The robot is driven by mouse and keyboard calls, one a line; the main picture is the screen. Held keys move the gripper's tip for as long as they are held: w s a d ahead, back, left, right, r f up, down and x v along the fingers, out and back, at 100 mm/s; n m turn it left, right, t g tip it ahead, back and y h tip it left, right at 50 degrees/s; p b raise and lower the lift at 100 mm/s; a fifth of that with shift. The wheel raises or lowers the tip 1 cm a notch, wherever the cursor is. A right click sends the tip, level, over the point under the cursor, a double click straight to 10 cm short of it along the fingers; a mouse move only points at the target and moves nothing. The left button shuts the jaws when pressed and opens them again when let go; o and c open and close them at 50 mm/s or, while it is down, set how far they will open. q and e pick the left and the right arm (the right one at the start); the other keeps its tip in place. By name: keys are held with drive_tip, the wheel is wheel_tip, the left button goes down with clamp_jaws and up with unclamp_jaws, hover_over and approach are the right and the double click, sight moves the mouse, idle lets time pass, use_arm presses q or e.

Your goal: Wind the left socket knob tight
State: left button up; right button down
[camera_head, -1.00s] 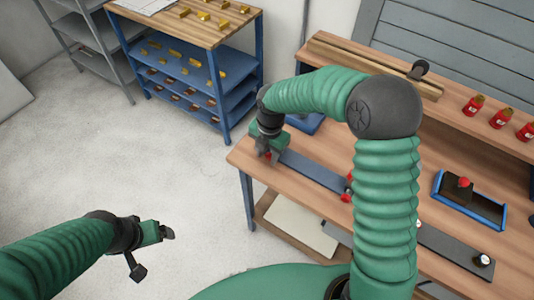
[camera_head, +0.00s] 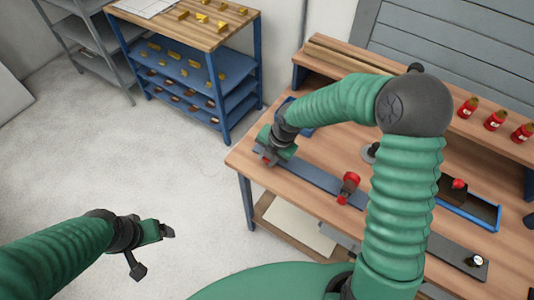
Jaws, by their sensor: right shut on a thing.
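The left socket knob (camera_head: 267,158) shows as a small patch of red at the left end of a dark bar (camera_head: 317,179) on the bench. My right gripper (camera_head: 270,154) is shut on it, and the jaws hide most of the knob. The gripper leans over the bar end near the bench's left corner. A second red knob piece (camera_head: 349,186) sits farther right along the bar. My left gripper (camera_head: 164,233) hangs over the floor at lower left, away from the bench. I cannot tell whether its jaws are open.
A blue tray (camera_head: 478,216) with a red-topped dark piece lies at the right of the bench. A dark plate with a silver knob (camera_head: 478,260) is in front of it. Red bottles (camera_head: 495,121) stand on the raised shelf. A blue rack (camera_head: 230,98) stands behind; the floor between is clear.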

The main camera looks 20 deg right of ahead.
drive_tip(key=shift+s+d+t+y+p, duration=0.2)
drive_tip(key=shift+t+y+p, duration=0.55)
drive_tip(key=shift+p, duration=0.2)
drive_tip(key=shift+f+t+y+p, duration=0.15)
drive_tip(key=shift+t+y+p, duration=0.35)
drive_tip(key=shift+t, duration=0.45)
drive_tip(key=shift+d, duration=0.1)
drive_tip(key=c, duration=1.1)
unclamp_jaws()
drive_tip(key=shift+c, duration=0.2)
drive_tip(key=shift+f, duration=0.1)
drive_tip(key=shift+s, duration=0.1)
